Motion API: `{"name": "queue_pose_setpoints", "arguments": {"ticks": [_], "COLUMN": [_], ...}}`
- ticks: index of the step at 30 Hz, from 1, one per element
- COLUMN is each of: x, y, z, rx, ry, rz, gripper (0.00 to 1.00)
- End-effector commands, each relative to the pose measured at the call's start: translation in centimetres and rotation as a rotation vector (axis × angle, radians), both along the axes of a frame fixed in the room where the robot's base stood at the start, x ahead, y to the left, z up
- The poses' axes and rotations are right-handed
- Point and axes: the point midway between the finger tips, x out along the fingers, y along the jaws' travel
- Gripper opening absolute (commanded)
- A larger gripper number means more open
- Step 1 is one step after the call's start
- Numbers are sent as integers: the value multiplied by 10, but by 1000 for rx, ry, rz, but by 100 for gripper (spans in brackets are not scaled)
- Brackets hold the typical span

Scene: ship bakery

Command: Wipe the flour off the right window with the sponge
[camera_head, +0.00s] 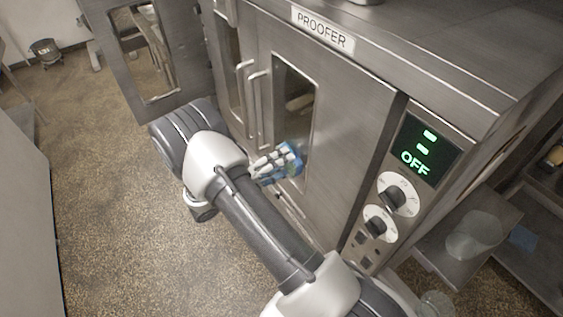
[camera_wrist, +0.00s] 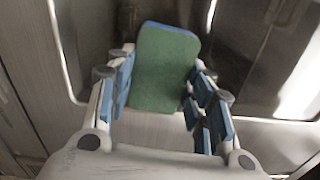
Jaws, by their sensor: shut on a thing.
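The right window (camera_head: 294,100) is a dark upright pane in the closed proofer door. A pale patch shows at its middle; I cannot tell flour from reflection or something behind the glass. My gripper (camera_head: 277,163) is at the lower part of this window, by its lower left edge. In the wrist view my gripper (camera_wrist: 162,88) is shut on the sponge (camera_wrist: 165,68), a green block with a blue layer along its far edge. The sponge stands out beyond the blue finger pads towards a dark pane. Whether it touches the glass is unclear. In the head view the gripper mostly hides the sponge.
Two vertical door handles (camera_head: 256,108) stand out left of the right window. Another proofer door (camera_head: 107,62) with a window hangs open at the left. The control panel (camera_head: 416,150) reads OFF, with knobs below. Glass bowls (camera_head: 474,236) sit at lower right. The left floor is mostly clear.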

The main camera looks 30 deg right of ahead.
Motion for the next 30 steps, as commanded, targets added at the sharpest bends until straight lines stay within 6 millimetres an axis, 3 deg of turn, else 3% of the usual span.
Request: {"name": "queue_pose_setpoints", "arguments": {"ticks": [4, 14, 22, 30], "x": [0, 0, 0, 0], "y": [-1, -1, 0, 0], "z": [-18, -31, -55, -58], "rx": [1, 1, 1, 1], "ry": [2, 2, 2, 1], "rz": [-1, -1, -1, 0], "gripper": [28, 28, 28, 28]}}
